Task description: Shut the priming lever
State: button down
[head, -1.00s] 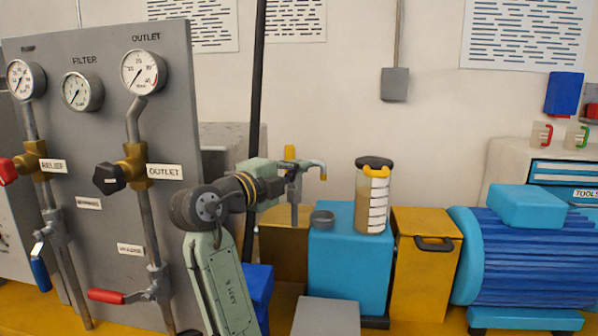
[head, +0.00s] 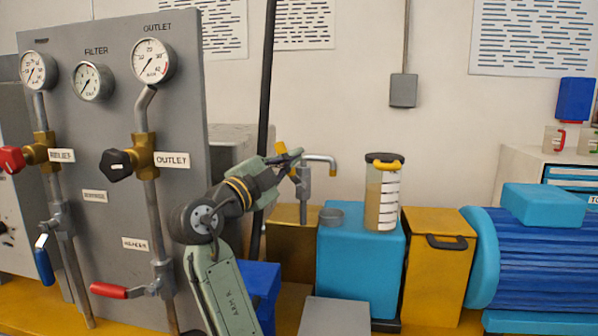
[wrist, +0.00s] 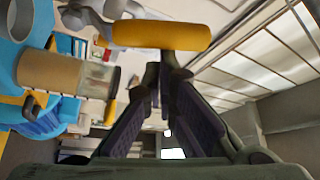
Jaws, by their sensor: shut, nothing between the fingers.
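The priming lever's yellow grip (head: 281,148) shows at the top of the small hand pump (head: 304,185) and leans up to the left. In the wrist view the yellow grip (wrist: 160,36) lies crosswise just beyond my fingertips. My gripper (head: 291,160) is shut and empty, close beside the lever; whether it touches the grip I cannot tell. The gripper partly hides the lever's arm. The pump's grey spout (head: 320,158) points right and ends in a yellow tip. The gripper also shows in the wrist view (wrist: 167,68).
A blue block (head: 360,265) stands right of the pump, bearing a grey cup (head: 331,216) and a clear graduated container (head: 383,200) with a dark lid. A grey gauge panel (head: 110,215) stands to the left. A dark upright pole (head: 265,110) runs behind my arm.

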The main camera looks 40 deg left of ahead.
jog(key=s+a+f+n+y+b, duration=0.1)
jog(key=a+f+n+y+b, duration=0.1)
jog(key=n+y, duration=0.3)
jog(key=s+a+f+n+y+b, duration=0.2)
jog(key=a+f+n+y+b, duration=0.1)
jog(key=n, duration=0.8)
jog(key=shift+a+f+n+y+b, duration=0.2)
jog(key=shift+f+n+y+b, duration=0.1)
jog(key=shift+y+b, duration=0.7)
jog(key=shift+s, duration=0.1)
